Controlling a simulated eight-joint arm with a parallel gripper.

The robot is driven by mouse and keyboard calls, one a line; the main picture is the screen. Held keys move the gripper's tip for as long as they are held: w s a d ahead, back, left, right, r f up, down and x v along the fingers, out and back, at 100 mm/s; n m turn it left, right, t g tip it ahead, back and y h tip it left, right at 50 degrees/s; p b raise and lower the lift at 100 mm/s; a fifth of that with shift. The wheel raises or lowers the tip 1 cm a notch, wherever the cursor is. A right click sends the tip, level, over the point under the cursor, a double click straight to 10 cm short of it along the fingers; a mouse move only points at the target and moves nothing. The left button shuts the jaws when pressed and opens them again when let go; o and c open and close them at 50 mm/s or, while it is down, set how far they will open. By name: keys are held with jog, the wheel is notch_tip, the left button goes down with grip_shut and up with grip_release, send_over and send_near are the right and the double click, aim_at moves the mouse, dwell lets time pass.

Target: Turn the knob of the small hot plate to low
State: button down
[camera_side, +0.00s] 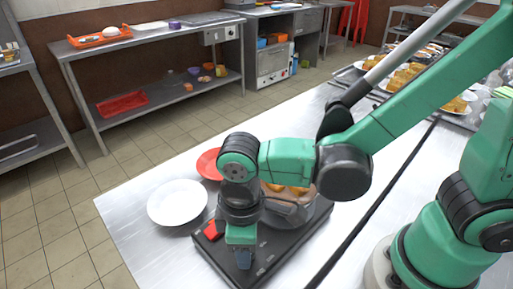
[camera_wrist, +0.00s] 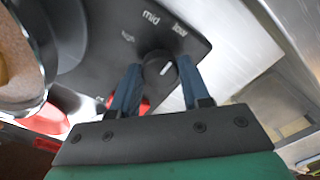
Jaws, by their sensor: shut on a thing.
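The small hot plate (camera_side: 215,247) is a dark slab on the metal table in the side view. Its black panel (camera_wrist: 105,50) carries white words, with "mid" and "low" legible beyond the knob. The black knob (camera_wrist: 155,72) has a white mark on the side toward "low". My gripper (camera_wrist: 160,82) is shut on the knob, with one blue finger on each side of it. In the side view my gripper (camera_side: 243,260) points down at the plate's front edge, and the knob is hidden there.
A red piece (camera_side: 213,231) lies at the plate's left corner. A white plate (camera_side: 177,203) and a red plate (camera_side: 208,163) are nearby. Food trays (camera_side: 352,76) stand at the back.

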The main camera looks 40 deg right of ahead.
jog(key=shift+c, duration=2.1)
grip_release()
jog(key=shift+r, duration=0.1)
jog(key=shift+r, duration=2.75)
jog(key=w+d+m+t, duration=0.1)
jog(key=d, duration=0.1)
jog(key=w+d+r+m, duration=0.1)
jog(key=d, duration=0.1)
jog(key=w+d+m+t+y, duration=0.1)
jog(key=d, duration=0.1)
jog(key=shift+d+r+m+t, duration=0.25)
jog(key=shift+d+m+t, duration=0.05)
jog(key=shift+m, duration=0.1)
jog(key=d+m+t, duration=0.1)
jog(key=d, duration=0.2)
jog(key=w+d+r+m+t, duration=0.1)
jog(key=d+m+t, duration=0.1)
jog(key=d, duration=0.1)
jog(key=d+m+t+h, duration=0.1)
jog(key=d+m, duration=0.1)
jog(key=d, duration=0.1)
jog(key=shift+w+d+r+t, duration=0.25)
jog(key=shift+w+r+t, duration=0.05)
jog(key=shift+w+r, duration=0.05)
